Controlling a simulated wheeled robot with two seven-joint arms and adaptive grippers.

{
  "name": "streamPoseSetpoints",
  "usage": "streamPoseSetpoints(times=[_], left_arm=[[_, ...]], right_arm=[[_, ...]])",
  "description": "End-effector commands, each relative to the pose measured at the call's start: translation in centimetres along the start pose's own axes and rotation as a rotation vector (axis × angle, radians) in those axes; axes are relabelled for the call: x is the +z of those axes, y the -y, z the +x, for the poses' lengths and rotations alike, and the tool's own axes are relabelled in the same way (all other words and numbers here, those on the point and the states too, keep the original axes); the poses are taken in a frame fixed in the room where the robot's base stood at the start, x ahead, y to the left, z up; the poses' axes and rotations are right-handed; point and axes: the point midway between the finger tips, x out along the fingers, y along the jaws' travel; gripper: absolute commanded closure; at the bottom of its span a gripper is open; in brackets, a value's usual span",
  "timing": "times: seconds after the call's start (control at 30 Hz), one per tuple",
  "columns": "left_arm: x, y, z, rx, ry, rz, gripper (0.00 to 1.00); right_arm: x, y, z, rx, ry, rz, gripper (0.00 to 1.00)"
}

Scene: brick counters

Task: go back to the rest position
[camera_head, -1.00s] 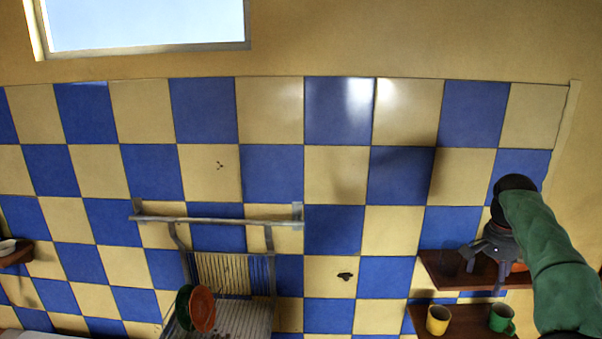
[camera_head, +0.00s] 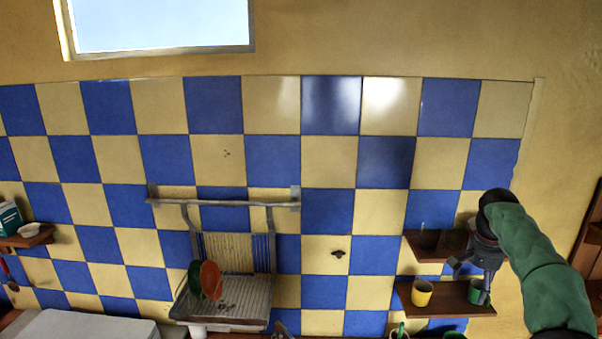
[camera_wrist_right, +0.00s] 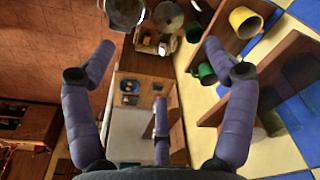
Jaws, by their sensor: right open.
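My right gripper (camera_head: 474,271) is open, with dark bluish-grey fingers, in front of the right-hand shelves in the head view. In the right wrist view its fingers stand apart (camera_wrist_right: 160,72) with nothing between them. A yellow cup (camera_head: 421,293) and a green cup (camera_head: 476,291) stand on the lower shelf; the gripper partly overlaps the green one in the picture. The wrist view also shows the yellow cup (camera_wrist_right: 246,22) and a green cup (camera_wrist_right: 206,73) beyond the right finger. I do not make out my left gripper.
An upper wooden shelf (camera_head: 424,243) and a lower one (camera_head: 404,294) hang on the tiled wall. A dish rack (camera_head: 240,292) holds a reddish plate (camera_head: 211,280) and a green one. A small shelf (camera_head: 40,236) is at far left. The wall between is mostly clear.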

Motion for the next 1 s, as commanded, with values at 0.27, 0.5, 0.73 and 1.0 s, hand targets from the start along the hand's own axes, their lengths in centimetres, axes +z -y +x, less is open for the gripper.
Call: streamPoseSetpoints(times=[0.27,0.5,0.73,1.0], left_arm=[[0.1,0.0,0.0,0.0,0.001,0.0,0.6],[0.1,0.0,0.0,0.0,0.001,0.0,0.6],[0.0,0.0,0.0,0.0,0.001,0.0,0.6],[0.1,0.0,0.0,0.0,0.001,0.0,0.6]], right_arm=[[1.2,3.9,6.5,-0.032,0.022,-0.108,0.16],[5.3,9.1,16.6,-0.096,0.065,-0.253,0.16],[14.0,13.4,28.0,-0.191,0.122,-0.395,0.16],[28.2,14.3,38.3,-0.292,0.188,-0.505,0.16]])
